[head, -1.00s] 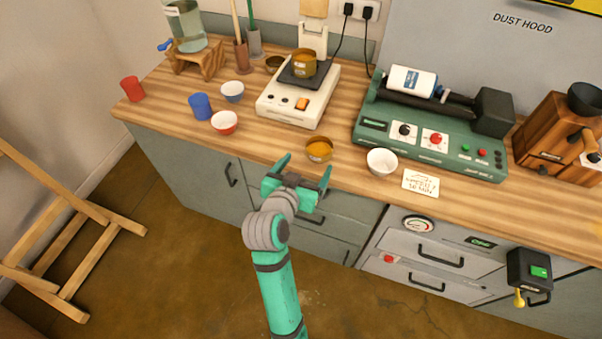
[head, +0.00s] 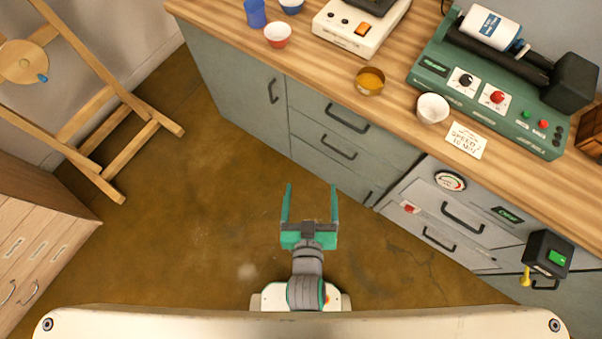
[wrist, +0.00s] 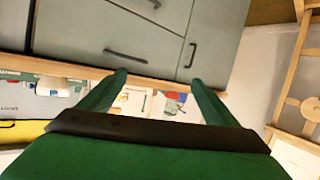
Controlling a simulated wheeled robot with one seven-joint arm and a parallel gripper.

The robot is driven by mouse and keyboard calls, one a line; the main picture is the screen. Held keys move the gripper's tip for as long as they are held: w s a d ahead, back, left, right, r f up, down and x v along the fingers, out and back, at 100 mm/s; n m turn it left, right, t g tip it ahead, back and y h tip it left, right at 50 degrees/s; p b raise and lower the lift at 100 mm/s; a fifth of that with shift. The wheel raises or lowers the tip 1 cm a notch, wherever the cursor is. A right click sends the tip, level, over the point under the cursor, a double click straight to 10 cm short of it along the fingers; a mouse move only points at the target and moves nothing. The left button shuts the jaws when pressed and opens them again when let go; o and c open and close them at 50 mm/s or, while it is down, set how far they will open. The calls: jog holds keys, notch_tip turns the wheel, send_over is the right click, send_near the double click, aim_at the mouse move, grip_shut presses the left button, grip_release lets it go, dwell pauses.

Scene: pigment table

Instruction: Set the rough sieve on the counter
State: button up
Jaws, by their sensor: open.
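My gripper (head: 311,192) is open and empty, above the brown floor in front of the cabinets and well short of the counter. Its two green fingers (wrist: 160,85) also show apart in the wrist view, with nothing between them. A small round brass vessel (head: 370,81) with orange powder stands upright near the front edge of the wooden counter (head: 320,88). I cannot tell whether it is the rough sieve. No other sieve can be made out now.
On the counter are a white bowl (head: 432,108), a card (head: 466,140), a red bowl (head: 278,35), a blue cup (head: 255,13), a white device (head: 352,33) and a green roller machine (head: 480,92). A wooden easel (head: 95,150) stands at left. The floor between is clear.

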jog(key=s+a+r, duration=0.1)
jog(key=s+r, duration=0.1)
jog(key=s, duration=0.4)
jog(key=s+a+r+t, duration=0.1)
jog(key=s+r, duration=0.1)
jog(key=s, duration=0.5)
jog(key=shift+s+a+y, duration=0.15)
jog(key=shift+a+y, duration=0.15)
jog(key=shift+y, duration=0.1)
